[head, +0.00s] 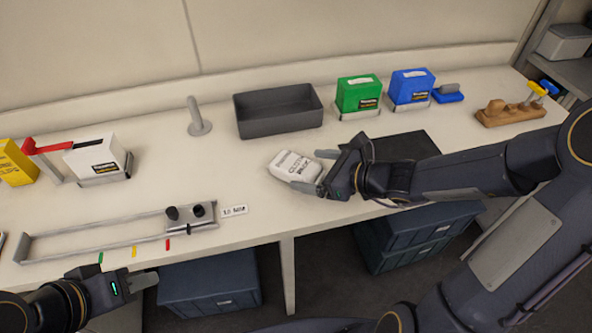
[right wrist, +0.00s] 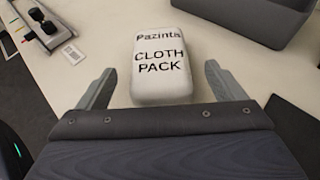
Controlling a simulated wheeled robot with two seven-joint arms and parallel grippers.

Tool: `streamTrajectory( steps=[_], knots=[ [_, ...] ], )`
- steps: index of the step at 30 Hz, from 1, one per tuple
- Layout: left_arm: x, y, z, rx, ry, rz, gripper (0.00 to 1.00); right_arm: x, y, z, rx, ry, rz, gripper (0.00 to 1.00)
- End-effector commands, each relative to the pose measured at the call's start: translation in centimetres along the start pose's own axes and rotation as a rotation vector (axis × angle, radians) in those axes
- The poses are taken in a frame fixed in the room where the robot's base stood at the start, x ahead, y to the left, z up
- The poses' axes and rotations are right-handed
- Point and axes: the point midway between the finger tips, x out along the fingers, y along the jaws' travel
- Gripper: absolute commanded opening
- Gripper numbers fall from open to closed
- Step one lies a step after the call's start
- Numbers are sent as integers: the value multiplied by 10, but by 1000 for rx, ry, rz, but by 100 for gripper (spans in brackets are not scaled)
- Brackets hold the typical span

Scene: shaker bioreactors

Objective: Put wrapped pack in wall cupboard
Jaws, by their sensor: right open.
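The wrapped pack (head: 293,167) is a white, rounded block lying on the bench. In the right wrist view the pack (right wrist: 160,68) reads "Pazinta CLOTH PACK". My right gripper (head: 320,169) is open at the pack's near right end. In the right wrist view its two fingers (right wrist: 157,86) stand apart on either side of the pack's near end, with gaps on both sides. My left gripper (head: 143,281) is at the lower left, in front of the bench edge; its finger opening is unclear. The wall cupboard is not in view.
A dark grey open bin (head: 279,127) stands behind the pack. A dark mat (head: 412,147) lies right of it, partly under my right arm. Green (head: 358,94) and blue boxes (head: 410,87) stand at the back. A metal rail fixture (head: 100,236) lies at the front left.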

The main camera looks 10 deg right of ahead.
Motion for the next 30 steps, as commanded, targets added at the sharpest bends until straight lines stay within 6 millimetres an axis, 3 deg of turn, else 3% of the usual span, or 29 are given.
streamTrajectory(
  steps=[8, 17, 30],
  knots=[
    [5, -2, 2, 0, 0, 0, 36, 40, 0, 2, -2, -1, 4, 89],
    [5, -2, 2, 0, 0, 0, 36, 44, 0, 3, -4, 1, 1, 89],
    [5, -2, 2, 0, 0, 0, 36, 44, 0, 3, -4, 0, 1, 36]
  ],
)
